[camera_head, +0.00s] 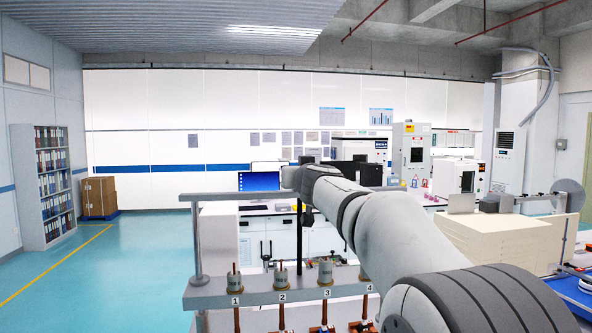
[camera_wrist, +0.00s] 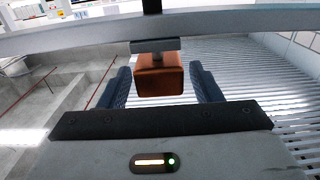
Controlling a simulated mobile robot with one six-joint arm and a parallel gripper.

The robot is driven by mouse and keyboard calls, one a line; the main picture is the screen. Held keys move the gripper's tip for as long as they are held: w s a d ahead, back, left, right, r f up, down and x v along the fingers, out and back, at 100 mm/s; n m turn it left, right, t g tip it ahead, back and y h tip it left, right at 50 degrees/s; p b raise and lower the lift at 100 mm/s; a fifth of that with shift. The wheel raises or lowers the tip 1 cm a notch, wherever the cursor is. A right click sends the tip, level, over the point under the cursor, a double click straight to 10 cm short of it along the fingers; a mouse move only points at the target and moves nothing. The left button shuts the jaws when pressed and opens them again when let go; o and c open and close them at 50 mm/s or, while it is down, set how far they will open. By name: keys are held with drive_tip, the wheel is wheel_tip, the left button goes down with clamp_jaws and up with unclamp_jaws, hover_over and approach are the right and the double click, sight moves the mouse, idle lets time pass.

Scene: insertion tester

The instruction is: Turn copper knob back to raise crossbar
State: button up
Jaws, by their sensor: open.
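The copper knob (camera_wrist: 160,76) shows in the wrist view as a copper-brown block under a grey plate. My gripper (camera_wrist: 163,82) is open, with one dark blue finger on each side of the knob. Gaps show between the fingers and the knob. In the head view the knob is hidden behind my arm. The grey crossbar (camera_head: 240,196) runs level above the numbered base (camera_head: 245,296), and my arm covers its right part. A grey bar (camera_wrist: 235,22) also crosses the top of the wrist view.
Several grey cylinders, one of them beside label 3 (camera_head: 325,272), stand on the base with copper-coloured rods. A post (camera_head: 196,240) stands at its left end. A bench with a monitor (camera_head: 259,181) is behind.

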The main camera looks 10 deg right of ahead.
drive_tip(key=shift+w, duration=0.95)
